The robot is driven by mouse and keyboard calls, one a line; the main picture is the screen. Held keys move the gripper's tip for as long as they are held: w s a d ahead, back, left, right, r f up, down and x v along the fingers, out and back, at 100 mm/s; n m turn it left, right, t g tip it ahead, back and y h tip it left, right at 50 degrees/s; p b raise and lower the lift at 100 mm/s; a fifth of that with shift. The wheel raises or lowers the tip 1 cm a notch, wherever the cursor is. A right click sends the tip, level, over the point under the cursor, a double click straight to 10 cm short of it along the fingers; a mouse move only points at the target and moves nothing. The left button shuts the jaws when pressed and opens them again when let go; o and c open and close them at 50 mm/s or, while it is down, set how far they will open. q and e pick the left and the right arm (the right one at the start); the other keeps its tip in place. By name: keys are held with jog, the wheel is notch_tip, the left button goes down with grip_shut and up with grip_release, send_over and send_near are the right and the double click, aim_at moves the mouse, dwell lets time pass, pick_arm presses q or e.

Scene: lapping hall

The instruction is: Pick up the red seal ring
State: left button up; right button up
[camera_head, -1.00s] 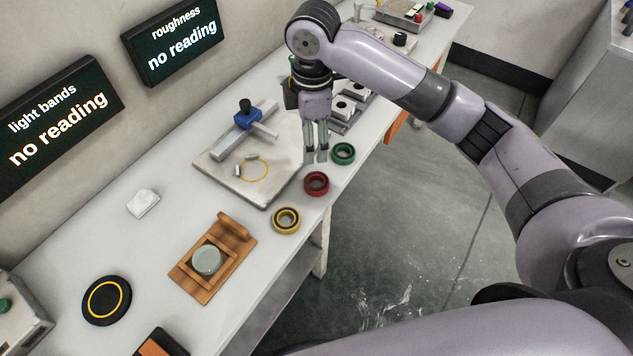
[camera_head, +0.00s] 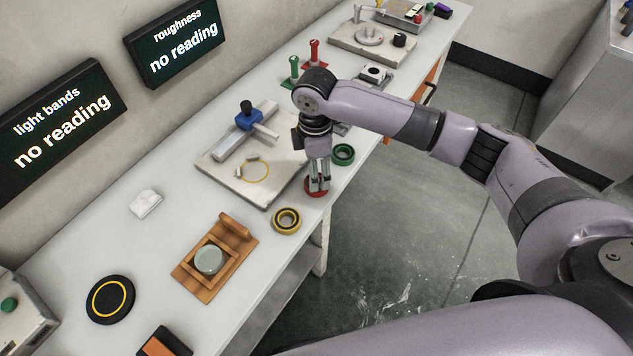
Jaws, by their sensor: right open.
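The red seal ring (camera_head: 310,191) lies on the white bench near its front edge, between the yellow ring and the green ring. My right gripper (camera_head: 318,188) points down over the red ring, with its fingertips at the ring and hiding part of it. The fingers are open. I cannot tell whether they touch the ring. My left gripper does not show.
A yellow ring (camera_head: 286,221) and a green ring (camera_head: 343,154) flank the red one closely. A stone plate (camera_head: 226,180) with a blue-clamped fixture (camera_head: 249,119) stands to the left. A wooden holder (camera_head: 190,277) with a grey disc is nearer. The bench edge is close on the right.

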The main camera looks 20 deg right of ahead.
jog(key=shift+f+p, duration=0.4)
jog(key=shift+f, duration=1.95)
jog(key=c, duration=1)
